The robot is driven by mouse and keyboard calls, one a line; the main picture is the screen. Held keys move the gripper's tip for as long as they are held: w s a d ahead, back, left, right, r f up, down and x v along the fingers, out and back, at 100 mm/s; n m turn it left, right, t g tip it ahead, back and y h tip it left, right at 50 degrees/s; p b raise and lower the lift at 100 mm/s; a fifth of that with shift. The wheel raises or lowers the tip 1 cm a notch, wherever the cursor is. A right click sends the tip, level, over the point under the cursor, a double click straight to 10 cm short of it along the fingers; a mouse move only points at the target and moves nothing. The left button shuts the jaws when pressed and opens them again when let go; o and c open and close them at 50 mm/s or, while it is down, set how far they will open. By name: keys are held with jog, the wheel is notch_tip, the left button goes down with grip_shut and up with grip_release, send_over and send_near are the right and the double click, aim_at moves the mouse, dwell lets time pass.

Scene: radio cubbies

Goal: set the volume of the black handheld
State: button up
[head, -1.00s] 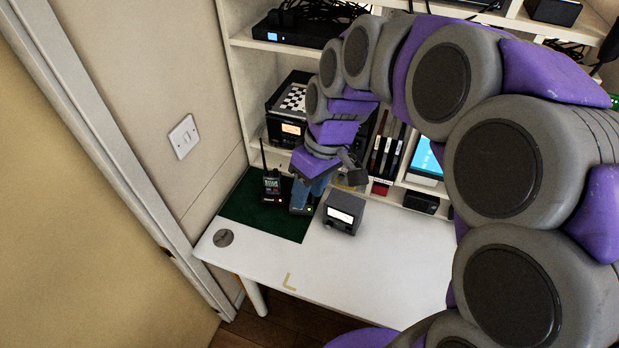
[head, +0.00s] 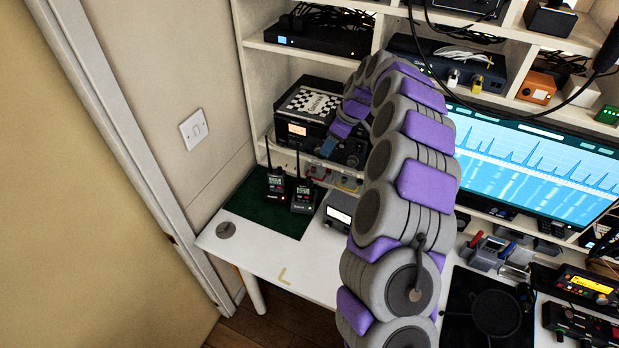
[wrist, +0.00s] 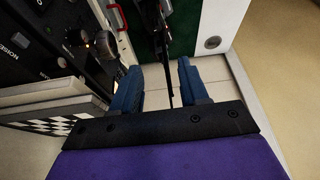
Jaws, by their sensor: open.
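Two dark handheld radios stand upright on the green mat: a left one (head: 275,184) and a right one (head: 303,196), each with an antenna and a small screen. I cannot tell which is the black handheld. My gripper (head: 328,148) is above and behind them, in front of a large black radio unit (head: 296,132). In the wrist view my gripper (wrist: 157,66) is open, with blue fingers apart. A thin dark antenna (wrist: 169,88) shows between the fingers; I see no grip on it. The volume knobs are too small to make out.
The green mat (head: 245,208) lies on the white desk (head: 262,258) beside the wall. A small grey box (head: 338,213) stands right of the mat. The large radio's knobs (wrist: 78,37) are close at the left in the wrist view.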

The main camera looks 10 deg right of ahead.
aim_at(309, 177)
jog(key=b+x, duration=0.1)
jog(key=x, duration=0.4)
jog(key=b+x, duration=0.1)
jog(key=x, duration=0.5)
jog(key=b+x, duration=0.1)
jog(key=x, duration=0.5)
jog(key=shift+d+f, duration=0.2)
jog(key=shift+f, duration=0.1)
grip_shut()
